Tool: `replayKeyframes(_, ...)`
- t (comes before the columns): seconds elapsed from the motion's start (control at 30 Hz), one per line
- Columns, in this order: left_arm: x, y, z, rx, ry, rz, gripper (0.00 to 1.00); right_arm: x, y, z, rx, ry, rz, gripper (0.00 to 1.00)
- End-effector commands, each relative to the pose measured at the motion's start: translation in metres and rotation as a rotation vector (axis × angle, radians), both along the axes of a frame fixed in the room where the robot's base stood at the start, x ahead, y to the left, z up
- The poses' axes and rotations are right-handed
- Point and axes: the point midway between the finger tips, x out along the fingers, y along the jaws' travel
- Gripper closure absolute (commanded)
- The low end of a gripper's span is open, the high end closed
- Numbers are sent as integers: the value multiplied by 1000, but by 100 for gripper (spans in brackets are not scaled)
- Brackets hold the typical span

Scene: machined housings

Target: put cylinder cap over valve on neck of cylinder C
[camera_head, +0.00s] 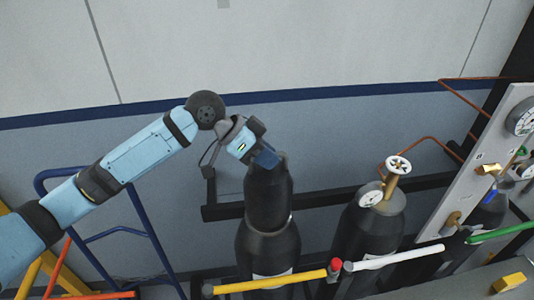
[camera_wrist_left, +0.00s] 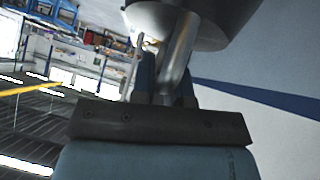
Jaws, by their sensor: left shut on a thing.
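The dark grey cylinder cap (camera_head: 268,195) is upright over the top of the left black cylinder (camera_head: 268,248). Its lower edge meets the cylinder's shoulder in the head view, but I cannot tell if it is seated or just above. The valve and neck under it are hidden. My left gripper (camera_head: 265,156) is shut on the top of the cap. The left wrist view shows the cap's rounded grey side (camera_wrist_left: 205,18) close to the fingers. No letter C is readable on the cylinder. My right gripper is not in view.
A second black cylinder (camera_head: 366,238) with a bare brass valve and white handwheel (camera_head: 398,166) stands to the right. Yellow (camera_head: 270,283) and white (camera_head: 398,257) bars run in front. A gauge panel (camera_head: 490,160) is at right, a blue cart frame (camera_head: 150,225) at left.

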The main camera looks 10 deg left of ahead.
Motion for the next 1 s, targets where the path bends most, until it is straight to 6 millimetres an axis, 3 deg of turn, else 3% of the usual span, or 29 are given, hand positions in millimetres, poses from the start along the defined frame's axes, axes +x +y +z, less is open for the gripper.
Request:
replayKeyframes(0.63, 0, 0, -15, -1, 0, 0, 100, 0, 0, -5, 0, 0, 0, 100)
replayKeyframes(0.67, 0, 0, -15, -1, 0, 0, 83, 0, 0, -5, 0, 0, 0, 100)
replayKeyframes(0.7, 0, 0, -14, -1, 0, 0, 74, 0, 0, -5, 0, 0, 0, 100)
replayKeyframes(0.8, 0, 0, -14, -1, 0, 0, 56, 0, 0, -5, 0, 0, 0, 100)
replayKeyframes(1.0, 0, 0, -16, 1, 2, 0, 56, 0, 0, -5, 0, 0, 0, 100)
